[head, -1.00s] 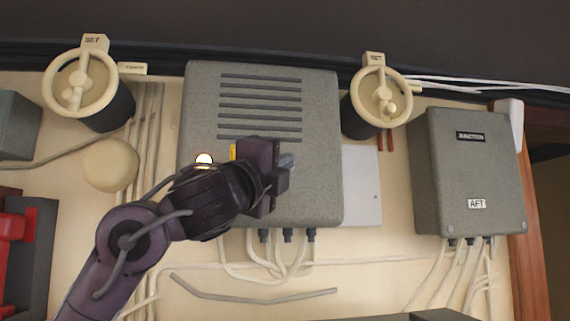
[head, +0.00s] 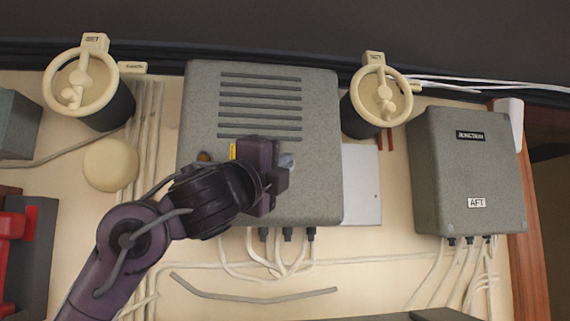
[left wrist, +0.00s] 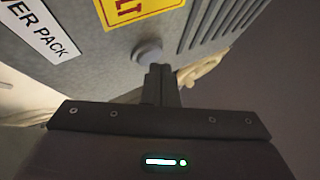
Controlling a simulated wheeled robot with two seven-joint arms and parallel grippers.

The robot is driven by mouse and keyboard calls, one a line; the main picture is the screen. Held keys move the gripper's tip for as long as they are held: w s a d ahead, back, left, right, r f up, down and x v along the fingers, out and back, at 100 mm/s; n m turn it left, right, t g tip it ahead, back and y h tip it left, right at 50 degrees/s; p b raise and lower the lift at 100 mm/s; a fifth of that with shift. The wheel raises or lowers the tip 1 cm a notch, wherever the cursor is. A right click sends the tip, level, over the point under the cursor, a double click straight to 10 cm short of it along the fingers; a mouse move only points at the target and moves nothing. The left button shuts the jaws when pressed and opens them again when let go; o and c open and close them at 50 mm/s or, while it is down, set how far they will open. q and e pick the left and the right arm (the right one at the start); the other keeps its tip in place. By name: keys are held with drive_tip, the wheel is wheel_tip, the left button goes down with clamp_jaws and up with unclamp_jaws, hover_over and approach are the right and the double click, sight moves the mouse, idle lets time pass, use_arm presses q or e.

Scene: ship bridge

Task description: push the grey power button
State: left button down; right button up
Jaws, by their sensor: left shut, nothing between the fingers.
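The grey power button (left wrist: 147,52) is a round knob on the front of the grey power pack box (head: 325,120). In the head view the button (head: 287,160) shows partly past my left gripper. My left gripper (head: 279,180) is shut and empty in front of the box. In the left wrist view its fingertips (left wrist: 159,70) are right at the button's edge and overlap it in the picture. I cannot tell whether they touch it. A small lamp (head: 204,156) on the box is dark. My right gripper is out of view.
A yellow label (left wrist: 130,8) and a "POWER PACK" plate (left wrist: 40,28) are beside the button. Cables (head: 288,252) leave the box's bottom. A junction box (head: 468,180) is at right. Two cream-rimmed round fittings (head: 80,85) (head: 381,97) flank the box.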

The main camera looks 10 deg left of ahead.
use_arm(q)
drive_tip(key=s+d, duration=0.2)
drive_tip(key=s, duration=0.3)
drive_tip(key=shift+s+d+b, duration=0.2)
drive_tip(key=shift+s+b, duration=0.1)
drive_tip(key=shift+b, duration=0.15)
idle(0.6)
